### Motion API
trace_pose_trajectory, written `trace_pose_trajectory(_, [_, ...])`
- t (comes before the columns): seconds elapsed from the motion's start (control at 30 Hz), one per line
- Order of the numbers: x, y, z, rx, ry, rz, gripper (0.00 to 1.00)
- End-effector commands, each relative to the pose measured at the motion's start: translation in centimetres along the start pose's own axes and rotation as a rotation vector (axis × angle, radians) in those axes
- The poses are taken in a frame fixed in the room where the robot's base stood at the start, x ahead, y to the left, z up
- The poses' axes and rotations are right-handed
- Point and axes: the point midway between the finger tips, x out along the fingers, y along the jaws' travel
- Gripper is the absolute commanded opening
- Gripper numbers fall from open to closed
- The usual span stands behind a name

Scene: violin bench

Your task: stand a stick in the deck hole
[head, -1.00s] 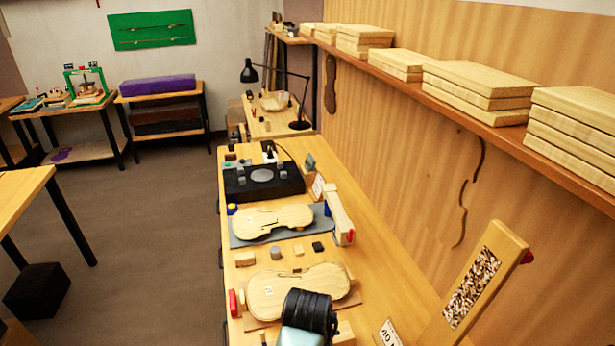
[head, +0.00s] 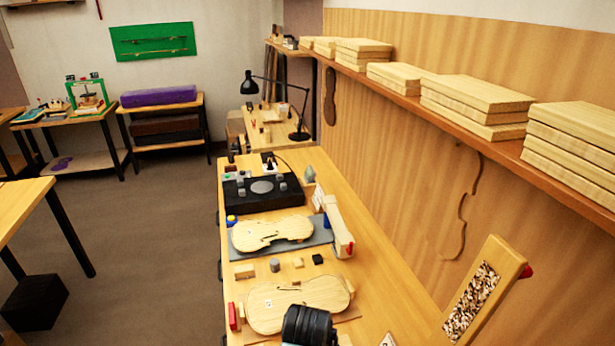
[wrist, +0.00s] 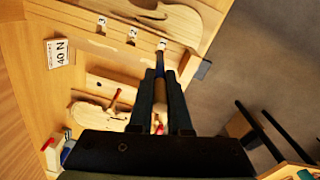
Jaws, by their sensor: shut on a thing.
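My gripper (wrist: 160,78) shows in the wrist view as two dark fingers, shut on a thin stick (wrist: 159,92). In the head view only a black part of my arm shows at the bottom, and the fingers and stick are hidden. I cannot make out the deck hole clearly.
A violin plate (head: 297,305) lies near my arm, with another on a grey mat (head: 310,238) behind it. A black box (head: 262,193) stands farther along. A 40 N card (wrist: 60,52) and a short red-headed item (wrist: 115,97) lie near my gripper. Wood stacks fill the wall shelf (head: 400,90).

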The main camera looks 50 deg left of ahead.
Motion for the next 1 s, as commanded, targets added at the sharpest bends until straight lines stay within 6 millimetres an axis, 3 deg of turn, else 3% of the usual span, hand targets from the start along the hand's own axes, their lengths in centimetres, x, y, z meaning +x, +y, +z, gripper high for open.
trace_pose_trajectory(1.0, [0.68, -0.02, -0.01, 0.000, 0.000, 0.000, 0.00])
